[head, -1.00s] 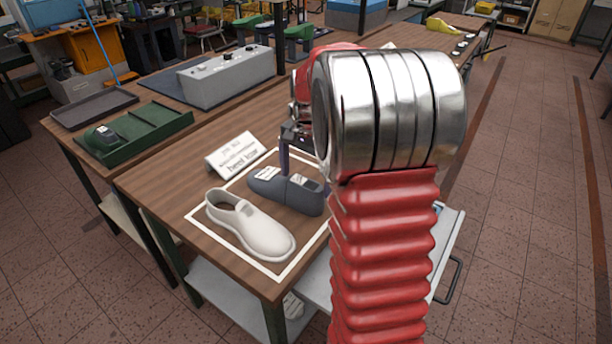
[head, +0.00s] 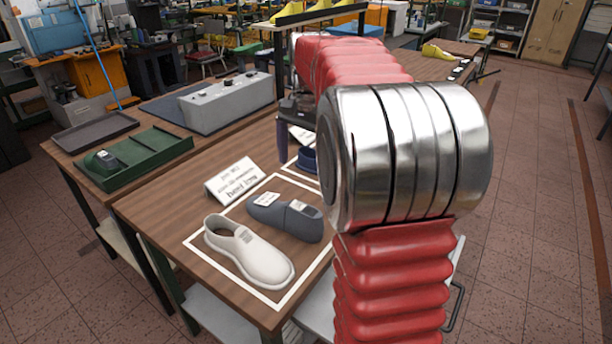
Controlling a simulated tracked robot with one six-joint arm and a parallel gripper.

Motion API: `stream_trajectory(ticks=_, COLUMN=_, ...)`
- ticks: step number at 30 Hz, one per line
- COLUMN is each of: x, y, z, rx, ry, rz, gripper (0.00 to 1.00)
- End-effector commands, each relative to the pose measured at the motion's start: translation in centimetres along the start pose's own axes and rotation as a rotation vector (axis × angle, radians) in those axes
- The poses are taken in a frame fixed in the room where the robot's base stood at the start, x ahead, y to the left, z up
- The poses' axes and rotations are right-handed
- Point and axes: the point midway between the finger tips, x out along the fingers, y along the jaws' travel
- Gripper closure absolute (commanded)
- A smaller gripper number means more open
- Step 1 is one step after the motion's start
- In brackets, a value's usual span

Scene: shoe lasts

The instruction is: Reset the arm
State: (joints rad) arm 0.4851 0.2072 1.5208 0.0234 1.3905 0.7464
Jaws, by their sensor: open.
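My gripper (head: 283,152) hangs above the workbench in the head view, just beyond the dark grey shoe last and apart from it. Its dark fingers point down and look empty; my red and silver arm hides part of it. The dark grey last (head: 286,217) with white labels lies inside a white taped outline on the bench. A white shoe (head: 249,252) stands beside it, nearer the front, inside the same outline.
A white sign (head: 234,181) stands at the outline's back left. A green tray (head: 135,150) holding a dark piece, a grey tray (head: 94,133) and a grey control box (head: 226,101) lie farther left. A blue item (head: 307,160) shows partly behind my arm. Open floor lies right.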

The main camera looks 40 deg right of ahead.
Motion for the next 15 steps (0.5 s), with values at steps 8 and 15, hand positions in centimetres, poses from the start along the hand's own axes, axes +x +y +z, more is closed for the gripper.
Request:
stream_trajectory(ticks=8, x=-0.87, y=0.02, z=0.00, rx=0.000, ry=0.000, rz=0.000, gripper=0.02)
stream_trajectory(ticks=15, x=-0.84, y=0.01, z=0.00, rx=0.000, ry=0.000, rz=0.000, gripper=0.02)
